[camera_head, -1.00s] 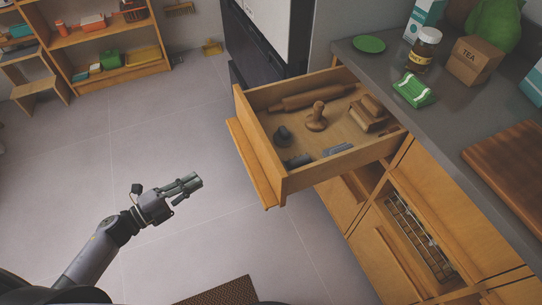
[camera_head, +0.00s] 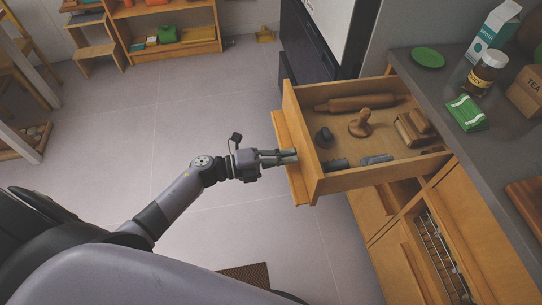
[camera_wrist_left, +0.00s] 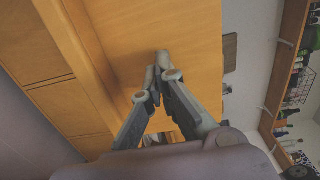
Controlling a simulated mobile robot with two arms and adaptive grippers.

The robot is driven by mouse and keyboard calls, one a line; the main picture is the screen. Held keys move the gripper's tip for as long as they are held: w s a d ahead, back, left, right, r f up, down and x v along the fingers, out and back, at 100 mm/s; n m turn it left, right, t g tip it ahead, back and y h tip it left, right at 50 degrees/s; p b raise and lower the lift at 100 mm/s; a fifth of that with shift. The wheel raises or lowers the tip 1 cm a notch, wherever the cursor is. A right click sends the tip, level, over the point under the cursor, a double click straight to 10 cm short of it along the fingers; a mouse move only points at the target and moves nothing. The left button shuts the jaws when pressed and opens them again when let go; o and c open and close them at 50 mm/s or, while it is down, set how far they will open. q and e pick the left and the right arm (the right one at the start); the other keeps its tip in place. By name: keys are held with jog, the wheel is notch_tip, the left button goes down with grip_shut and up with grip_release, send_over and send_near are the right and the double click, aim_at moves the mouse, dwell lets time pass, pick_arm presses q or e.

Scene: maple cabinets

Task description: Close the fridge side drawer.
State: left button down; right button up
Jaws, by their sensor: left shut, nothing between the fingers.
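The fridge side drawer (camera_head: 365,180) is pulled open from the counter beside the fridge. It holds a rolling pin (camera_head: 362,102), a wooden press (camera_head: 360,123), wooden blocks (camera_head: 414,128) and small dark items. My left gripper (camera_head: 295,156) is shut and empty at the outer side of the drawer's front (camera_head: 291,150), over its handle ledge. In the left wrist view, the closed fingertips (camera_wrist_left: 162,62) lie against or very near the wooden front (camera_wrist_left: 195,30); I cannot tell whether they touch. My right gripper is not in view.
The dark fridge (camera_head: 310,50) stands behind the drawer. The counter (camera_head: 425,85) at right carries a green dish (camera_head: 428,57), a jar (camera_head: 485,73) and a milk carton (camera_head: 494,32). A lower wire-rack compartment (camera_head: 441,250) shows below.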

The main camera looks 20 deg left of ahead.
pick_arm(q)
jog(key=shift+w+d, duration=0.3)
jog(key=shift+d, duration=0.1)
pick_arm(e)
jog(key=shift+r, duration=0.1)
